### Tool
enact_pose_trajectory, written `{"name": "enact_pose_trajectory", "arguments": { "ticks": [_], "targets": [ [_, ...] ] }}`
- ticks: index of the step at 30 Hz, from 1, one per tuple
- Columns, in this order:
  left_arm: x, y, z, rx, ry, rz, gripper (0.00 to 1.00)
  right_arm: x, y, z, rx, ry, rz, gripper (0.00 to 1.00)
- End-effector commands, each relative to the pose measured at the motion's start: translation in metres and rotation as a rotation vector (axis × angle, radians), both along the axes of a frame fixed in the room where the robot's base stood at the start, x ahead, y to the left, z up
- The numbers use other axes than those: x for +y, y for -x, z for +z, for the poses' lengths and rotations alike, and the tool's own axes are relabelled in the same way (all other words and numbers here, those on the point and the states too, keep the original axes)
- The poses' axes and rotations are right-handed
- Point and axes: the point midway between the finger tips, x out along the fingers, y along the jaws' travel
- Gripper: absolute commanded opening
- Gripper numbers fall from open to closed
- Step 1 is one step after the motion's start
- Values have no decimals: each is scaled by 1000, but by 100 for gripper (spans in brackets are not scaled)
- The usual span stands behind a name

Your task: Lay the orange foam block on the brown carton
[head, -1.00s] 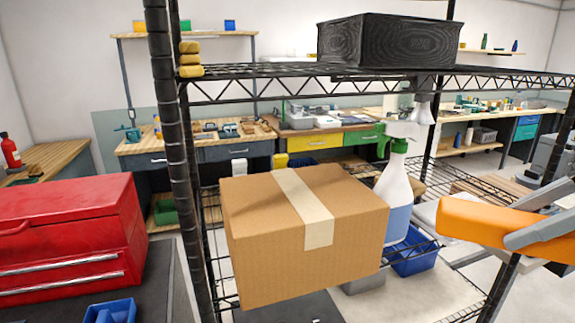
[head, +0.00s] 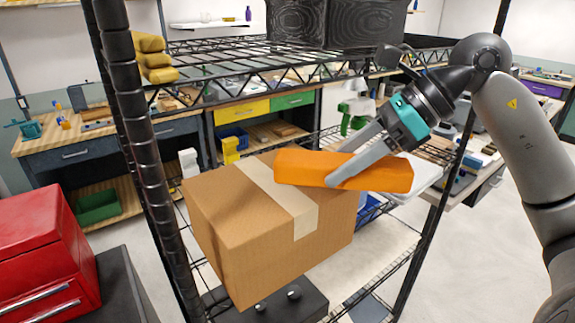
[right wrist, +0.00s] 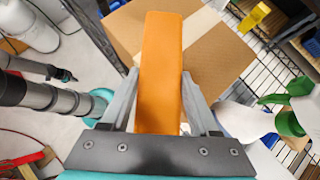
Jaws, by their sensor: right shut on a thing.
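The orange foam block (head: 300,167) is a long bar, held crosswise in my right gripper (head: 334,169). In the head view its left end overlaps the top right of the brown carton (head: 240,240); its right end sticks out past the carton. I cannot tell whether it touches the carton's top. The carton sits on a black wire shelf, a pale tape strip across its top. In the right wrist view the block (right wrist: 161,70) runs between both fingers, with the carton (right wrist: 220,57) beyond and below. My left gripper is not in the head view.
A spray bottle (head: 353,110) with a green trigger stands behind the block, partly hidden; its head (right wrist: 290,105) shows close on the right in the wrist view. A black rack post (head: 130,140) stands left of the carton. A dark wood-grained box (head: 335,25) sits on the upper shelf.

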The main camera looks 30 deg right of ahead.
Motion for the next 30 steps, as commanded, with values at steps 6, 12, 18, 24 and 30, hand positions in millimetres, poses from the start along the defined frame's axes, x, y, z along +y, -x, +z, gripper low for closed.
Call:
{"name": "enact_pose_trajectory", "arguments": {
  "ticks": [6, 12, 18, 24, 30],
  "targets": [
    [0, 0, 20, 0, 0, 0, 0, 25, -21, 4, -1, 1, 1, 7],
    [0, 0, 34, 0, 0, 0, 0, 44, -37, 4, -3, 1, 3, 7],
    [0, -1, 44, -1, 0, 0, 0, 57, -49, 2, -2, -2, 0, 7],
    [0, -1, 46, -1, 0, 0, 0, 61, -52, -4, 1, -1, 0, 7],
    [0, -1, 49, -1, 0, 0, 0, 61, -52, -26, 4, -4, 0, 7]
  ]
}}
